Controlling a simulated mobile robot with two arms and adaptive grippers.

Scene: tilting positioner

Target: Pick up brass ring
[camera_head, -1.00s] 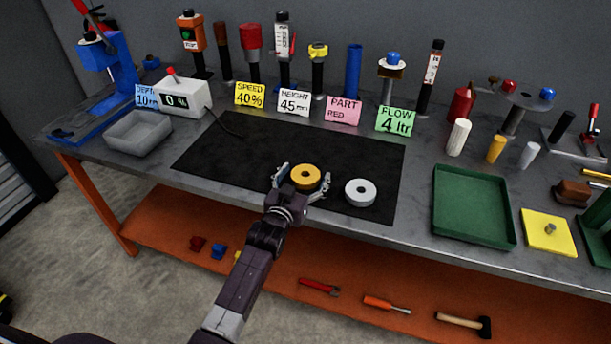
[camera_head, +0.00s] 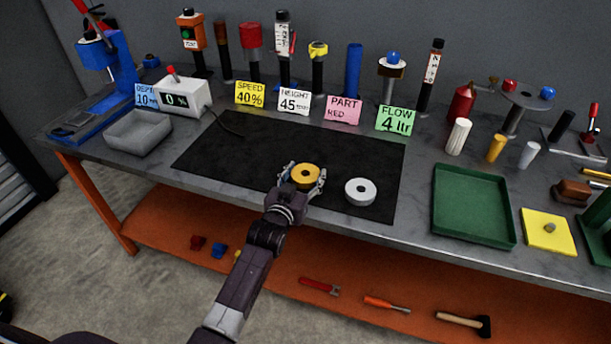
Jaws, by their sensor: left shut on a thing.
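The brass ring (camera_head: 305,173) is a thick yellow-gold disc with a dark centre hole. It is at the front part of the black mat (camera_head: 235,160). My left gripper (camera_head: 303,179) comes in from the front edge of the bench with one finger on each side of the ring. It is shut on the ring. The ring's near lower side is partly hidden by the gripper, and I cannot tell whether the ring is clear of the mat. My right gripper is not in view.
A white ring (camera_head: 360,191) lies on the mat just right of the brass ring. A green tray (camera_head: 473,236) and a yellow plate (camera_head: 548,232) are further right. A grey bin (camera_head: 138,133) stands left. Upright devices and label cards line the back. The mat's left part is clear.

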